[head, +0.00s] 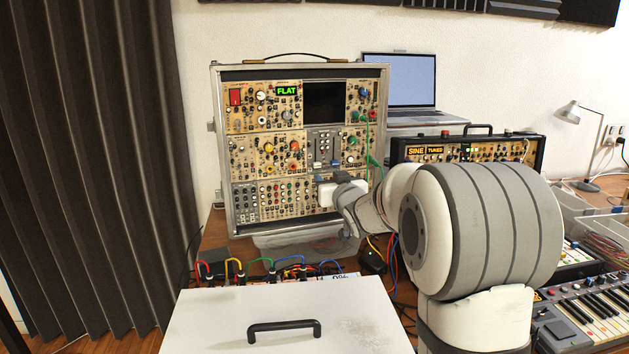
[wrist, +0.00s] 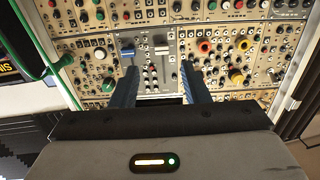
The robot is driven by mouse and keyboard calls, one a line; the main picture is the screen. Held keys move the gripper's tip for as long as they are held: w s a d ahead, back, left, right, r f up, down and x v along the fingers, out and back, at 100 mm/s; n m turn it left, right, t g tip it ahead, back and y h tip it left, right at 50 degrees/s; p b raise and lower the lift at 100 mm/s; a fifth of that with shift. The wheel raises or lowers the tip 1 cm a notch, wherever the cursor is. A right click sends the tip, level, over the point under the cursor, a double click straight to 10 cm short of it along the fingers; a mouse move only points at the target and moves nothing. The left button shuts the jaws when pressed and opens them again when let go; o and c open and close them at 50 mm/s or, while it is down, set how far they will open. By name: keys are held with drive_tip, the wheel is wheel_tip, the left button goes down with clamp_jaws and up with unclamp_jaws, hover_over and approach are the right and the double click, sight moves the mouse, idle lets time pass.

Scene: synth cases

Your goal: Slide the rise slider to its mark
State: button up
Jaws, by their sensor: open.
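The slider panel, a grey module, sits in the upright synth case and shows in the head view (head: 324,146) and between my fingers in the wrist view (wrist: 154,76). It has a blue slider cap (wrist: 127,53) on the left and a pale slider cap (wrist: 161,50) on the right in the wrist view. Labels and the mark are too small to read, so I cannot tell which is the rise slider. My gripper (wrist: 159,68) is open and empty, its two dark blue fingers pointing at the panel. It also shows low before the case (head: 327,182). Contact cannot be told.
The synth case (head: 217,155) holds several knobbed modules and a green FLAT display (head: 287,90). A green cable (wrist: 36,72) hangs beside the panel. A laptop (head: 412,80), a second synth (head: 540,152) and a keyboard (head: 600,310) stand right. A white lidded box (head: 285,310) is in front.

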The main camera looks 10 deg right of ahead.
sight(318, 167)
drive_tip(key=w, duration=0.2)
drive_tip(key=w+a, duration=0.1)
drive_tip(key=w, duration=0.2)
drive_tip(key=w+p, duration=0.1)
drive_tip(key=w, duration=0.2)
drive_tip(key=shift+a, duration=0.15)
clamp_jaws()
idle(0.4)
